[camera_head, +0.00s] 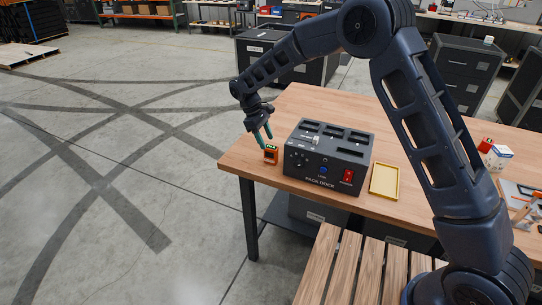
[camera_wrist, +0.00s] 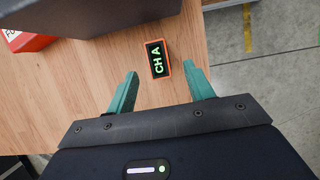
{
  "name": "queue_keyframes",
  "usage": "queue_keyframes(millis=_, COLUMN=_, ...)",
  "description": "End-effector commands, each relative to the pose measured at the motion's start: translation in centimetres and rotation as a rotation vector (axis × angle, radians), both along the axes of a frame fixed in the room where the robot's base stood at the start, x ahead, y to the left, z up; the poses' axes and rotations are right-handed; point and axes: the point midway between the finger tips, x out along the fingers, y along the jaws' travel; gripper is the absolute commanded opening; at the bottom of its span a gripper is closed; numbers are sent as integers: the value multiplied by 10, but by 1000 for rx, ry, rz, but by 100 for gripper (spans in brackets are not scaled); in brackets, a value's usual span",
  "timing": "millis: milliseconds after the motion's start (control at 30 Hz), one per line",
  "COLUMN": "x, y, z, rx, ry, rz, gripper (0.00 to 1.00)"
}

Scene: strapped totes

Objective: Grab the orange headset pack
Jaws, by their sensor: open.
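The orange headset pack (camera_head: 271,155) stands on the wooden table near its left end, just left of the dark pack dock. In the wrist view the pack (camera_wrist: 157,60) shows a black face with green "CH A" lettering and an orange rim. My gripper (camera_head: 263,143) is above the pack, with its green fingers pointing down. In the wrist view my gripper (camera_wrist: 160,80) is open and empty, and the pack lies just beyond the fingertips, between their lines. I cannot tell the exact height gap.
The pack dock (camera_head: 328,155) stands close to the right of the pack, with slots on top and a red switch. A yellow tray (camera_head: 384,180) lies right of the dock. The table's left edge (camera_head: 229,160) is close to the pack. A slatted wooden surface (camera_head: 345,270) is in front.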

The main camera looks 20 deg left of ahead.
Motion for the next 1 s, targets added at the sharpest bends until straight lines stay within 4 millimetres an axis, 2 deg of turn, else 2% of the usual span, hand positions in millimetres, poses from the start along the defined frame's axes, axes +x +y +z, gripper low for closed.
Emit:
queue_keyframes(millis=200, x=-1, y=-10, z=-25, rx=-1, ry=1, rz=1, gripper=53)
queue_keyframes(millis=467, x=0, y=-15, z=-36, rx=0, ry=1, rz=0, gripper=53)
queue_keyframes(millis=800, x=2, y=-31, z=-75, rx=-1, ry=1, rz=0, gripper=53)
queue_keyframes(millis=1000, x=2, y=-31, z=-77, rx=0, ry=1, rz=0, gripper=53)
